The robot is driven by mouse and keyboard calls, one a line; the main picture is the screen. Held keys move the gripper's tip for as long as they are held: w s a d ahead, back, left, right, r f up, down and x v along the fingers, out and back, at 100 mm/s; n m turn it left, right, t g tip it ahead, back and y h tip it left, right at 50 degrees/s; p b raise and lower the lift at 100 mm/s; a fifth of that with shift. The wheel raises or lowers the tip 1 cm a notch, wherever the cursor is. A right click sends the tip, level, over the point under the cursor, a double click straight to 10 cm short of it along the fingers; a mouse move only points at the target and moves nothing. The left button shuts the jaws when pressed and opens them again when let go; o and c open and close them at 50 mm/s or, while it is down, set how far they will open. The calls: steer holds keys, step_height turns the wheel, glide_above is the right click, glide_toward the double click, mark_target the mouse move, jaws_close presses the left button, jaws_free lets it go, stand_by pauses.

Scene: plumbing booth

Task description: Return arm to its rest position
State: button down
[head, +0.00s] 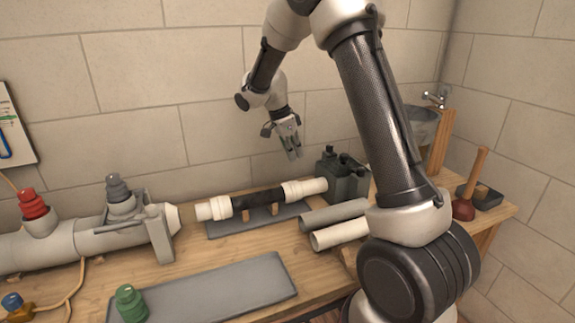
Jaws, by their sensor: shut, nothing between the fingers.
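My gripper (293,149) hangs in the air in front of the tiled wall, above the back of the workbench. Its fingers point down and sit close together, shut with nothing between them. My arm rises from the right side of the picture, bends at the top and comes down to the gripper. The gripper is apart from the white and black pipe assembly (258,198) on the bench below it.
A grey clamp block (343,177) stands at the pipe's right end, with two loose pipes (339,234) in front. A large grey pipe (87,238) with red and grey knobs lies left. A plunger (466,205) stands right.

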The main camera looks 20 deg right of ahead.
steer(key=s+r+n+t+y, duration=0.1)
steer(key=s+r+n, duration=0.4)
steer(key=s, duration=0.6)
steer(key=s+r+n+t+y, duration=0.1)
steer(key=s+r+n+t, duration=0.1)
steer(key=s+r+n, duration=0.2)
steer(key=s+r+n+t+y, duration=0.1)
steer(key=s+r+n, duration=0.4)
steer(key=s, duration=1.4)
steer(key=n, duration=0.4)
steer(key=shift+s+d+r+y, duration=0.2)
steer(key=shift+s+r+y, duration=0.1)
steer(key=shift+s+y, duration=0.1)
stand_by(0.6)
